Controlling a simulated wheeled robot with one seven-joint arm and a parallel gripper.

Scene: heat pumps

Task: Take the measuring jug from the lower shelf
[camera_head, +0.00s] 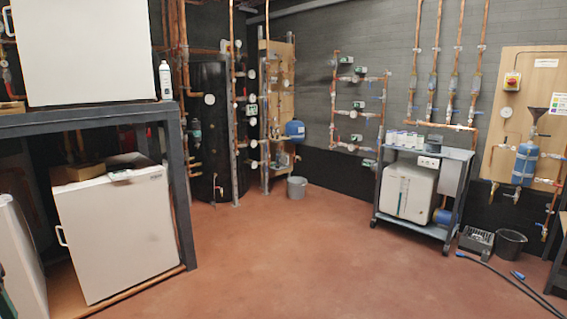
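I cannot make out a measuring jug for certain in the head view. A wheeled trolley on the right has a lower shelf (408,222), which carries a large white unit (409,192) and a blue cylindrical part (442,217). The dark steel frame on the left has a low level (165,277), where a white cabinet (117,235) stands. A jug behind these things would be hidden. My gripper is not in view.
Several small pale containers (405,139) stand on the trolley's top. A grey bucket (297,188), a black bucket (510,243), a grey crate (476,240) and black hoses (515,281) are on the floor. The reddish floor (290,260) in the middle is clear.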

